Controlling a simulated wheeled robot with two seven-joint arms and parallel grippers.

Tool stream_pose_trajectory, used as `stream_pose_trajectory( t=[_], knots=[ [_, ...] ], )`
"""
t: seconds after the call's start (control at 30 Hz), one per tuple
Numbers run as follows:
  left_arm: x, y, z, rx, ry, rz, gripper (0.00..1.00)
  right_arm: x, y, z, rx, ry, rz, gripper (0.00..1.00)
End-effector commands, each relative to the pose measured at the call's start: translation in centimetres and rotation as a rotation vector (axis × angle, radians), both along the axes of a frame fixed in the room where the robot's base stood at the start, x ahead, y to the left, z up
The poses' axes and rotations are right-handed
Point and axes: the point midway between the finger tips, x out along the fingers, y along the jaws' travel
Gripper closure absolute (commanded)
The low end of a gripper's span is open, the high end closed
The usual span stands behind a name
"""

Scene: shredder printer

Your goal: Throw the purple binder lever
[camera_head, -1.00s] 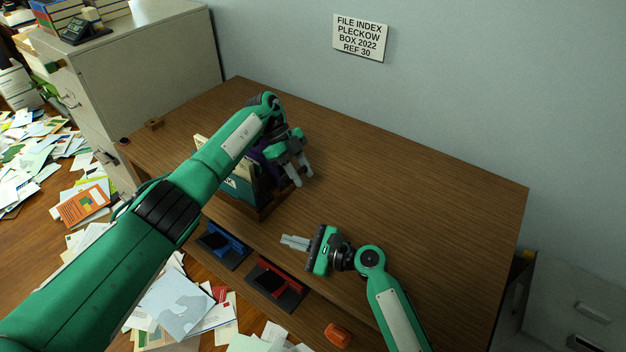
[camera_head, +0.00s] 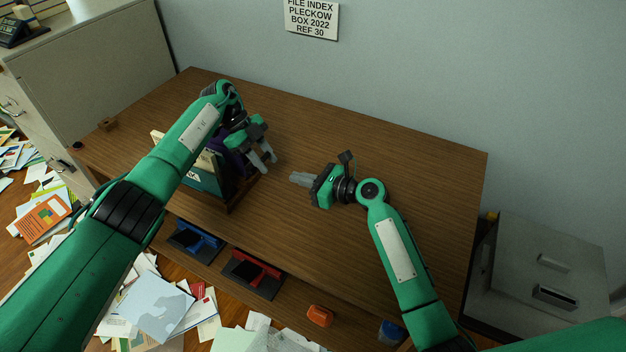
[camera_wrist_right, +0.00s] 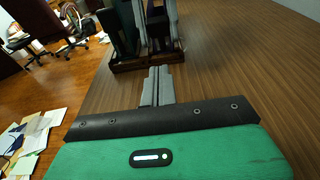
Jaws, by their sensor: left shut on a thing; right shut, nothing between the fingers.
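The purple binder (camera_head: 216,146) stands in a dark wooden rack (camera_head: 238,200) on the desk, partly hidden behind my left arm. My left gripper (camera_head: 267,166) is at the right end of the binder, its fingers pointing down and shut on part of it. The exact part between the fingers, and the lever, cannot be made out. My right gripper (camera_head: 292,178) is shut and empty, just right of the left gripper, pointing left toward it. In the right wrist view, its closed fingers (camera_wrist_right: 157,84) point at the rack (camera_wrist_right: 148,61), with a gap of bare desk between.
Blue (camera_head: 194,240) and red (camera_head: 252,272) devices sit below the desk's front edge. The desk's right side (camera_head: 420,165) is clear. Papers litter the floor (camera_head: 150,300).

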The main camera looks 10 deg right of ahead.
Motion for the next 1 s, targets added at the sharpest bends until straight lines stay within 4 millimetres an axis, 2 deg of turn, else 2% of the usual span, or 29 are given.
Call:
stream_pose_trajectory(
  t=[0.17,0.4,0.87,1.0],
  knots=[
    [0.0,0.0,0.0,0.000,0.000,-0.001,1.00,2.2,3.1,-0.6,0.001,0.000,0.001,1.00],
    [0.0,0.0,0.0,0.000,0.000,-0.001,1.00,3.7,5.1,1.2,0.000,-0.002,0.000,1.00],
    [0.0,0.0,0.0,0.000,0.000,0.000,1.00,4.0,5.6,1.6,-0.001,0.000,-0.001,1.00],
    [0.0,0.0,0.0,0.000,0.000,-0.001,1.00,4.5,6.3,2.4,0.002,-0.001,0.000,1.00]
  ],
)
